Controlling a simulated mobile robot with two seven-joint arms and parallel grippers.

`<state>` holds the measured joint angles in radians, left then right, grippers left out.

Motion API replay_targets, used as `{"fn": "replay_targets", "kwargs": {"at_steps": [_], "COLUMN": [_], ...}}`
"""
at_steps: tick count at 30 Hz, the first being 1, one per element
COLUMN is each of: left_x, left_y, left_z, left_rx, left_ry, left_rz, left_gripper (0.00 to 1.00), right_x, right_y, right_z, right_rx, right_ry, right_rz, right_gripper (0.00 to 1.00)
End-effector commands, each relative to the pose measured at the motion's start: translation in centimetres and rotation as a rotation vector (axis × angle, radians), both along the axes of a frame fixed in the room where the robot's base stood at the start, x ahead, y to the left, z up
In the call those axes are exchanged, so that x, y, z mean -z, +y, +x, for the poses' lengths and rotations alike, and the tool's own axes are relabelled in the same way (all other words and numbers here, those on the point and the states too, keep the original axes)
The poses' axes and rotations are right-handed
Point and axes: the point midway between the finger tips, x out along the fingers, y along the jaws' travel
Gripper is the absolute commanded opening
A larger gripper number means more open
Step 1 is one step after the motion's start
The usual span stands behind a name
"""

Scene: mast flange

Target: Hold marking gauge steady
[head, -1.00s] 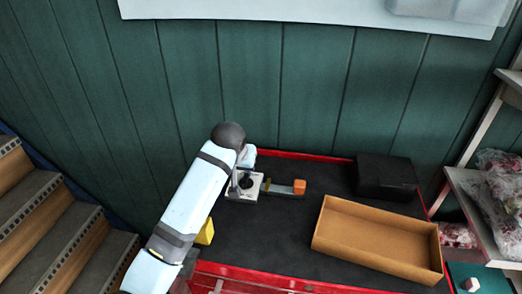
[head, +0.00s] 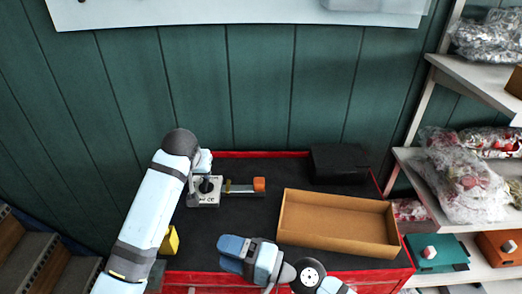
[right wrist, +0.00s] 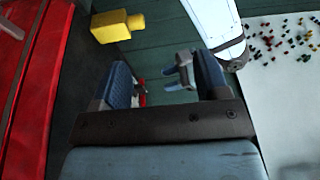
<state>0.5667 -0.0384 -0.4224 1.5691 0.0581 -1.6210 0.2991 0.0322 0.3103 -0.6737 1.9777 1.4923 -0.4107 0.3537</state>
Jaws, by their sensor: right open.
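The likely marking gauge is a pale plate with a black round knob (head: 205,187) and a bar ending in an orange block (head: 259,185), lying on the black bench top. My left gripper (head: 201,163) is at the plate's back edge. Its fingers are small and partly hidden by its arm, so its grip cannot be told. My right gripper (head: 231,258) is open and empty over the bench's front edge, apart from the gauge. In the right wrist view its two blue pads (right wrist: 168,88) stand wide apart, with my left gripper seen beyond them.
A yellow block (head: 170,240) is beside my left arm; it also shows in the right wrist view (right wrist: 117,27). An open brown tray (head: 337,240) and a black box (head: 340,163) are on the right of the red-edged bench. Shelves (head: 440,150) stand farther right.

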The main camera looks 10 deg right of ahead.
Motion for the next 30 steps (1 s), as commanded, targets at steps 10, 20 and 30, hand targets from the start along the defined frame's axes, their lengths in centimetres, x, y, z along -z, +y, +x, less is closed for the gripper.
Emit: {"fn": "replay_targets", "kwargs": {"at_steps": [10, 20, 30], "left_x": [0.0, 0.0, 0.0], "left_y": [0.0, 0.0, 0.0], "left_z": [0.0, 0.0, 0.0], "left_rx": [0.000, 0.000, 0.000], "left_ry": [0.000, 0.000, 0.000], "left_rz": [0.000, 0.000, 0.000], "left_gripper": [0.43, 0.43, 0.43], "right_x": [3.3, 1.1, -5.0], "right_y": [1.8, -4.4, -10.0], "right_z": [10.7, 22.4, 27.2], "right_rx": [-0.393, -0.913, -1.303], "right_ry": [-0.579, -0.880, -0.842], "right_rz": [-0.695, -1.349, -1.622], "right_gripper": [0.68, 0.68, 0.68]}}
